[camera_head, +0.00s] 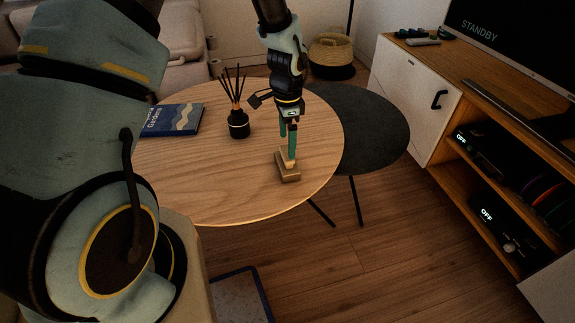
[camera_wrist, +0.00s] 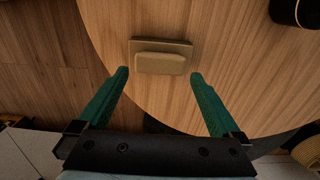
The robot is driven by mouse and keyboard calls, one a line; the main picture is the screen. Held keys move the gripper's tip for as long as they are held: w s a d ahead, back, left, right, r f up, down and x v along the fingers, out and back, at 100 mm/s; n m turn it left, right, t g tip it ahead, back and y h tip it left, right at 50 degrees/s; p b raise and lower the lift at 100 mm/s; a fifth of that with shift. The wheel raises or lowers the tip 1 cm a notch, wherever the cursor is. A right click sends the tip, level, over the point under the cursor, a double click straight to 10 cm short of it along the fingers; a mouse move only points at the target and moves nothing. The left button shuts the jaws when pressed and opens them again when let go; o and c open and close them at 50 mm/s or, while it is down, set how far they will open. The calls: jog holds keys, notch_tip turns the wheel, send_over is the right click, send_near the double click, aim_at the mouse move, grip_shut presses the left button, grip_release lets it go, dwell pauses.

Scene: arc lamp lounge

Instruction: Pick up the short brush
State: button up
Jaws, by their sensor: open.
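The short brush (camera_head: 287,173) is a small tan, wooden-looking block on the round wooden table, near its right edge. In the wrist view the brush (camera_wrist: 160,62) shows as a flat base with a paler raised block on it. My gripper (camera_head: 288,147) is over the brush in the head view, its green fingers pointing down and partly covering the brush's far end. In the wrist view my gripper (camera_wrist: 160,74) is open, with the fingertips apart on either side of the brush's near edge and nothing between them. I cannot tell the exact height gap.
A dark reed diffuser (camera_head: 238,124) stands left of my gripper on the wooden table (camera_head: 215,185). A blue book (camera_head: 172,119) lies farther left. A dark lower table (camera_head: 375,130) adjoins on the right. A media cabinet (camera_head: 415,100) stands beyond. The tabletop in front is clear.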

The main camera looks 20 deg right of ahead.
aim_at(287, 153)
jog(key=shift+f+b, duration=0.3)
jog(key=shift+f, duration=2.35)
jog(key=c, duration=1.1)
notch_tip(287, 153, up, 10)
jog(key=shift+r+p, duration=0.1)
jog(key=shift+p, duration=0.5)
